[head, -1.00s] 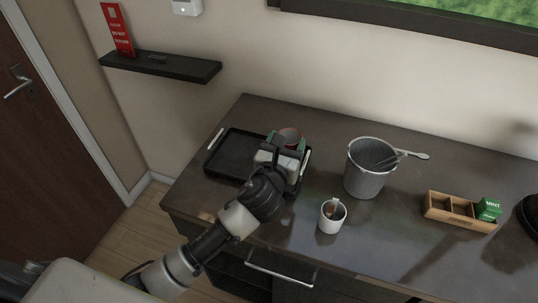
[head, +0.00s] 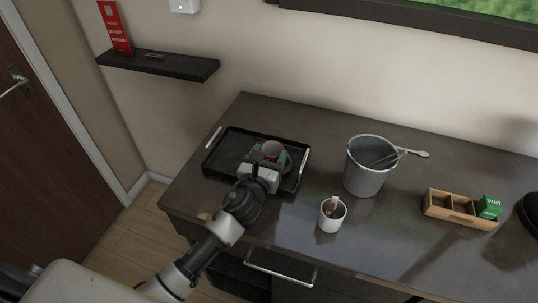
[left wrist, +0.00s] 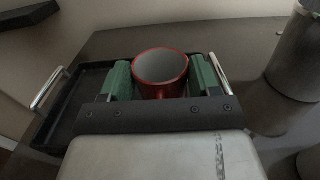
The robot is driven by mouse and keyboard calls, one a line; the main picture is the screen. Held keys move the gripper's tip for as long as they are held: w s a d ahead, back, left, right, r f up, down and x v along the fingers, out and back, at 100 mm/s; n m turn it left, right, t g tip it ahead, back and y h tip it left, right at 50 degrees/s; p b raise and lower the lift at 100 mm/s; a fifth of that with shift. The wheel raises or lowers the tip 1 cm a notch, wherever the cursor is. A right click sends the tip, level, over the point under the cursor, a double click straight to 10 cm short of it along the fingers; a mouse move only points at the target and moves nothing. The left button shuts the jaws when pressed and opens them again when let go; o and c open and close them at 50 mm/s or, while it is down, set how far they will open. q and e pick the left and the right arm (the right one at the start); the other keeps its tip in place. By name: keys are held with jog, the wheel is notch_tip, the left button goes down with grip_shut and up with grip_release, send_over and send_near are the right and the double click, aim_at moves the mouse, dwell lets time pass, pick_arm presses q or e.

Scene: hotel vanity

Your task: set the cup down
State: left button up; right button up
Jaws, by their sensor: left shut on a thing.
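A red cup with a grey inside (left wrist: 161,72) stands upright between the green finger pads of my left gripper (left wrist: 164,80). In the head view the cup (head: 272,149) and the left gripper (head: 267,160) are over the right part of the black tray (head: 232,137). The left gripper is shut on the cup. The cup's bottom is hidden behind the gripper, so I cannot tell whether it touches the tray. My right gripper is not in view.
A white mug (head: 331,221) with something in it stands right of the tray. Behind it is a grey ice bucket (head: 364,178) with tongs. A wooden box (head: 452,212) is farther right. A dark shelf (head: 160,67) hangs on the wall at left.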

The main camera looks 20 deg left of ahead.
pick_arm(q)
jog(key=shift+f+b, duration=0.3)
jog(key=shift+f, duration=0.25)
jog(key=o, duration=1)
jog(key=shift+c, duration=0.2)
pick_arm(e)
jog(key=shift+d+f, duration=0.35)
pick_arm(q)
jog(key=shift+r, duration=0.25)
jog(key=shift+r+p, duration=0.55)
jog(key=shift+p, duration=0.05)
jog(key=s, duration=0.3)
jog(key=s+b, duration=0.1)
jog(key=s, duration=0.3)
jog(key=s+b, duration=0.1)
jog(key=s, duration=0.3)
jog(key=shift+a+f, duration=0.15)
jog(key=shift+f, duration=0.1)
jog(key=shift+s+r, duration=0.1)
jog(key=shift+s, duration=0.4)
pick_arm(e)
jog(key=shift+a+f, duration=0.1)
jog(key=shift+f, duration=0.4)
